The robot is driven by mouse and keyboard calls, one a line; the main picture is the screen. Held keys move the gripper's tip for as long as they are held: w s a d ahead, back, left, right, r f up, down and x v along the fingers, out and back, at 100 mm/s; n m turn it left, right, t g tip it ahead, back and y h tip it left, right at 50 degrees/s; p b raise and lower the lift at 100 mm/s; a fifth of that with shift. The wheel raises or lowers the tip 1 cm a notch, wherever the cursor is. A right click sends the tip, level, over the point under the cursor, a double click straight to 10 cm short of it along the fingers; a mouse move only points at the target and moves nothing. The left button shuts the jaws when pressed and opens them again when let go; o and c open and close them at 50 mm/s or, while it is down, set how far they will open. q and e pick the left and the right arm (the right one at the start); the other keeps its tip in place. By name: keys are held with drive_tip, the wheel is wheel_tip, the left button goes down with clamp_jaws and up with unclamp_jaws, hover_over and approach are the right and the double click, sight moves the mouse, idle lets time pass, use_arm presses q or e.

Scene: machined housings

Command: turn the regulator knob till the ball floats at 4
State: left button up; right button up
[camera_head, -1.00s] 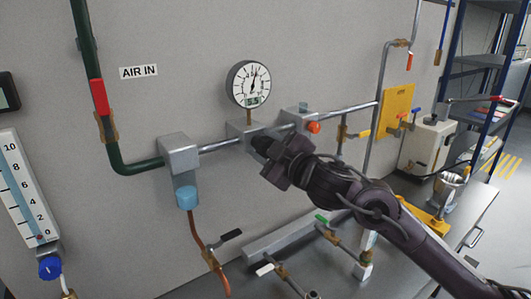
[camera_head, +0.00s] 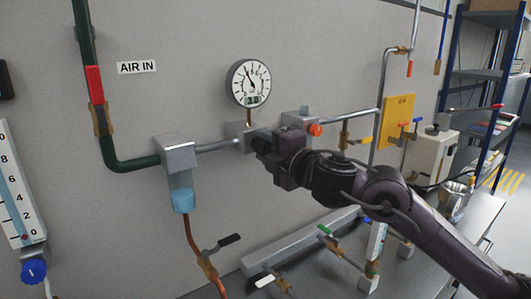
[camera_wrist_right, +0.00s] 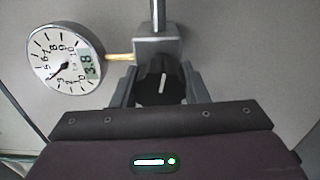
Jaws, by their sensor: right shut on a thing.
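The black regulator knob (camera_wrist_right: 162,84) with a white line mark sits on the grey regulator block (camera_wrist_right: 157,48). The white flow tube scale (camera_head: 20,190) is at the left edge, partly cut off. A small red ball (camera_head: 25,237) shows near its 0 mark. My left gripper is not in view.
A blue knob (camera_head: 34,272) sits under the flow scale. A grey block with a light blue bowl (camera_head: 183,200) stands left of the regulator. An orange knob (camera_head: 315,130) is close to the right of my gripper. Valves and pipes lie below on the bench.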

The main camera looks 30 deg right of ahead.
drive_tip(key=shift+n, duration=0.5)
drive_tip(key=o, duration=1)
drive_tip(key=shift+c, duration=0.2)
drive_tip(key=shift+s, duration=0.1)
drive_tip(key=s+d+b, duration=0.1)
drive_tip(key=s+b, duration=0.4)
drive_tip(key=s, duration=0.2)
drive_tip(key=shift+s, duration=0.3)
